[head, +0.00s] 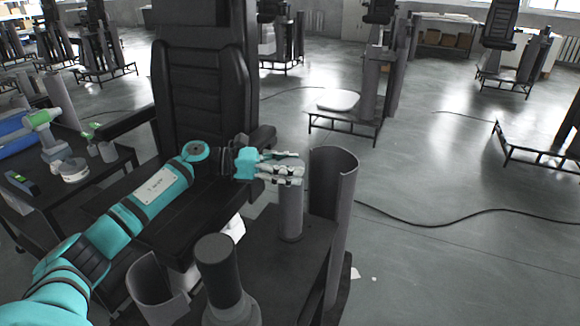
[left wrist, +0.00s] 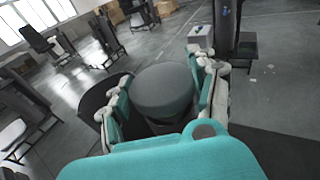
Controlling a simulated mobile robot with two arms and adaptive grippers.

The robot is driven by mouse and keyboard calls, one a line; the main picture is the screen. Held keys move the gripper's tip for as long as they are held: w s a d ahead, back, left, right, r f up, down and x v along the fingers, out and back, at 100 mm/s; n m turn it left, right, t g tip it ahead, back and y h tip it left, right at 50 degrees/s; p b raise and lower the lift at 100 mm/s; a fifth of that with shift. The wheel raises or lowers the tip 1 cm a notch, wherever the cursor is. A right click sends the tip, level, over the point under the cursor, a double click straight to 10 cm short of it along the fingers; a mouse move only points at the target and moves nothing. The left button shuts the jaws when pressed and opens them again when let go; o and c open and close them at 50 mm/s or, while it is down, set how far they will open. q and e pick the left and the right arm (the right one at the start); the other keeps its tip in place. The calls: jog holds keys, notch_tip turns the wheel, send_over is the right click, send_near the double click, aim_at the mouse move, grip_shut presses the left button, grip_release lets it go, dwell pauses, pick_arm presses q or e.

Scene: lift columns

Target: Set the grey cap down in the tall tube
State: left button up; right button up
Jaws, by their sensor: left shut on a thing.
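My left gripper (head: 282,170) is shut on the grey cap (left wrist: 163,88), whose round flat top shows between the fingers in the left wrist view. In the head view the fingers (head: 285,178) hide most of the cap. A grey upright cylinder (head: 290,215) stands directly below the fingers; I cannot tell whether it is joined to the cap. A tall grey tube (head: 346,195) with an open curved wall stands just to the right of the fingers. In the left wrist view a dark curved wall (left wrist: 92,105) lies left of the cap. My right gripper is not in view.
A dark-topped cylinder (head: 220,268) and a shorter curved shell (head: 155,288) stand at the front. A black seat (head: 205,90) rises behind my left arm. A side table (head: 110,165) with tools is at left. The floor to the right is mostly clear, with a cable.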

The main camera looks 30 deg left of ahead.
pick_arm(q)
jog(key=shift+f+b, duration=0.25)
jog(key=shift+b, duration=0.4)
dwell(0.6)
dwell(0.3)
jog(key=o, duration=1.2)
jog(key=shift+o, duration=0.2)
jog(key=shift+r+p, duration=1.4)
jog(key=shift+r, duration=2.1)
